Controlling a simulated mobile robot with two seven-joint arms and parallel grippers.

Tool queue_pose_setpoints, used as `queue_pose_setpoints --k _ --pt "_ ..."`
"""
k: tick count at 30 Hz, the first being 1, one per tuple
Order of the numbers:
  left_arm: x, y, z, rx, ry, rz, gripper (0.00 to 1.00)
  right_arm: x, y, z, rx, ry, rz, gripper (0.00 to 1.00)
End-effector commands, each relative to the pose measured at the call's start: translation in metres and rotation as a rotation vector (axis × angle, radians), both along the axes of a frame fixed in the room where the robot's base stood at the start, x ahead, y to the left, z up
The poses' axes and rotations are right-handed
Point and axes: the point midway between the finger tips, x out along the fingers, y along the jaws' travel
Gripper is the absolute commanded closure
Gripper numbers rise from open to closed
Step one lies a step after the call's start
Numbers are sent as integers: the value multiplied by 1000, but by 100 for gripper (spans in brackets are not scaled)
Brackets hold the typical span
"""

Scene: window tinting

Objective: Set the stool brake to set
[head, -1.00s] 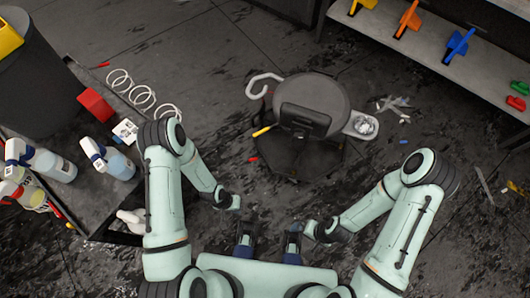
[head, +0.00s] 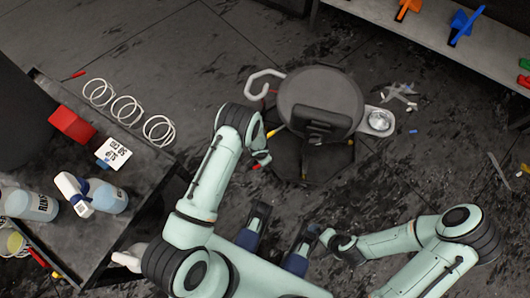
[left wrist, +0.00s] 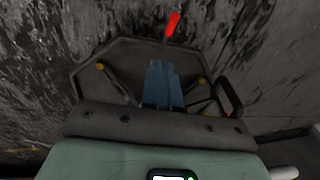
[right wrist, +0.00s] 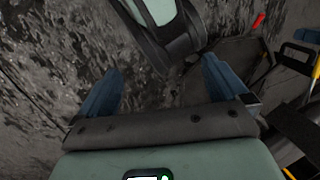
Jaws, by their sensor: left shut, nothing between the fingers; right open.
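The stool shows in the head view with a round dark seat (head: 320,95) and a dark angular base (head: 318,168). A red tab (head: 256,167), perhaps the brake pedal, lies at the base's left side; its setting cannot be told. My left gripper (left wrist: 163,68) is shut and empty in the left wrist view, its blue fingers over the base plate (left wrist: 125,65). The red tab (left wrist: 172,25) shows beyond the fingertips, apart from them. My right gripper (right wrist: 162,68) is open and empty; the base (right wrist: 230,65) and red tab (right wrist: 258,20) lie to its right.
A dark cart (head: 130,190) at left holds spray bottles, a red box (head: 72,124) and white coils (head: 126,108). A shelf (head: 420,40) with coloured tools stands at upper right. A white hook (head: 262,82) and a metal dish (head: 379,121) flank the stool.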

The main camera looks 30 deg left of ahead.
Motion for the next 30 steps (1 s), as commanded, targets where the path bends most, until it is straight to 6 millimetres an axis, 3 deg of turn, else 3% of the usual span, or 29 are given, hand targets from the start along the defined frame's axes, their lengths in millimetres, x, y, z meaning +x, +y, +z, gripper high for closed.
queue_pose_setpoints --k 17,23,30 --pt "9 3 -6 20 -12 -20 100 3 -1 -5 -3 -8 -3 0" --pt "11 4 -35 20 -9 -18 100 15 -7 -18 -20 -39 -18 0" --pt "18 6 -88 19 -9 -16 100 49 -25 -43 -63 -128 -54 0"
